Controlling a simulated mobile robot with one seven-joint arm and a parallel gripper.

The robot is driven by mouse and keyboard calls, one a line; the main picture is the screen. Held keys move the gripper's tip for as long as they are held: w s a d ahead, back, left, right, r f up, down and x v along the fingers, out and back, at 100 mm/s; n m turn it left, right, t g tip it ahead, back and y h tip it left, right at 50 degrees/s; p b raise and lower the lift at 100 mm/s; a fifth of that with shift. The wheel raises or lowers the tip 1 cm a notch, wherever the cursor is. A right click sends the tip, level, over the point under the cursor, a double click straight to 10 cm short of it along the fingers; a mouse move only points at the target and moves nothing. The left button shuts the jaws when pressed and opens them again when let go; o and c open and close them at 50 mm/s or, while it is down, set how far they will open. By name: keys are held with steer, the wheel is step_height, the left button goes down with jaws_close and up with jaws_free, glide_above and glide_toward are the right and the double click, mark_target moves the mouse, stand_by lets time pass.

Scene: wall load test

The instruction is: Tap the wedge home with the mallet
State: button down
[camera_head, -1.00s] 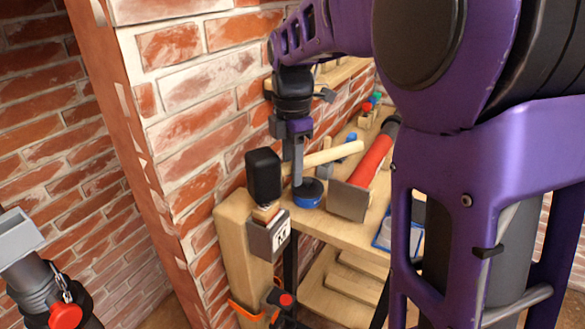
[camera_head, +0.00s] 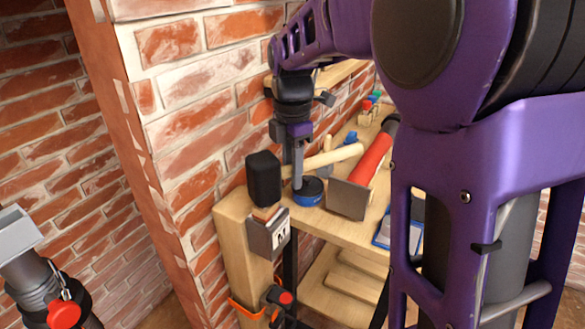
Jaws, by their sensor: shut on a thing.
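My gripper (camera_head: 296,172) is shut on the pale wooden handle (camera_head: 335,157) of the mallet, which runs off to the right. The mallet's black block head (camera_head: 263,178) is on the left, near the brick wall. Just below the head is a small wooden piece (camera_head: 266,212), seemingly the wedge, mostly hidden. It sits at the top of a grey metal bracket (camera_head: 268,236) with a white marked face, beside the upright wooden post (camera_head: 241,255). I cannot tell whether the head touches the wedge.
A blue-rimmed black disc (camera_head: 309,192) lies on the wooden bench (camera_head: 342,231) below my gripper. A red cylinder with a grey plate (camera_head: 372,160) lies to its right. An orange clamp (camera_head: 245,309) is low on the post. My arm hides the right side.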

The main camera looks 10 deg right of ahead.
steer(key=shift+f+b, duration=0.35)
steer(key=shift+f, duration=0.6)
steer(key=shift+r+p, duration=1.1)
steer(key=shift+r, duration=0.2)
steer(key=shift+r, duration=0.1)
step_height(320, 180, up, 2)
steer(key=shift+r+p, duration=0.1)
steer(key=shift+p, duration=1)
steer(key=shift+r+p, duration=0.4)
steer(key=shift+r, duration=1.4)
